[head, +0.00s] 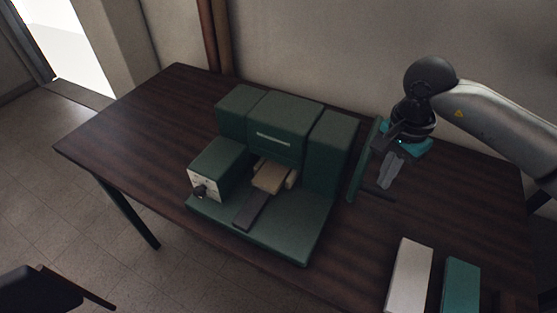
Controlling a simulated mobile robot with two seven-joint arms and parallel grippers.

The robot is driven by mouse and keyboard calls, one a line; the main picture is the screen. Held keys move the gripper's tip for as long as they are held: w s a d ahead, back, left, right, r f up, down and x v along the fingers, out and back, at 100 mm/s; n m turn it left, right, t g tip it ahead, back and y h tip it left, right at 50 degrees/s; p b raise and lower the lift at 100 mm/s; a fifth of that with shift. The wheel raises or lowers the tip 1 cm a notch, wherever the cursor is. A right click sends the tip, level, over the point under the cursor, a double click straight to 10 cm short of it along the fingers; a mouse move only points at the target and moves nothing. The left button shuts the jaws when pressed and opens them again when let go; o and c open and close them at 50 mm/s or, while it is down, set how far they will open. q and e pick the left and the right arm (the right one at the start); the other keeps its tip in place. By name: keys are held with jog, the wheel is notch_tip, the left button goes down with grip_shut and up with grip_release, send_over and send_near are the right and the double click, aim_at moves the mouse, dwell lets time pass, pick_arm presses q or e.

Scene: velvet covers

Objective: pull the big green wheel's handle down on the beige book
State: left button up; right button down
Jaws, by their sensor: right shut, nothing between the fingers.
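A dark green press (290,120) stands on the table. The beige book (272,177) lies in its central opening, under the green upper block. The big green wheel (360,172) is on the press's right side, seen nearly edge-on. A dark rod (379,194) that looks like its handle sticks out to the right, low on the wheel. My right gripper (388,183) is shut and empty, pointing down just right of the wheel, close to the rod. I cannot tell whether it touches the rod. My left gripper is not clearly seen.
A dark bar (251,210) lies in front of the beige book. A white book (409,274) and a teal book (460,286) are at the table's front right. The wooden table (130,130) is clear on the left. A wall stands behind it. A dark shape is cut off at the lower left.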

notch_tip(320, 180, up, 8)
jog(key=p, duration=0.4)
dwell(0.3)
jog(key=shift+s, duration=0.1)
dwell(0.3)
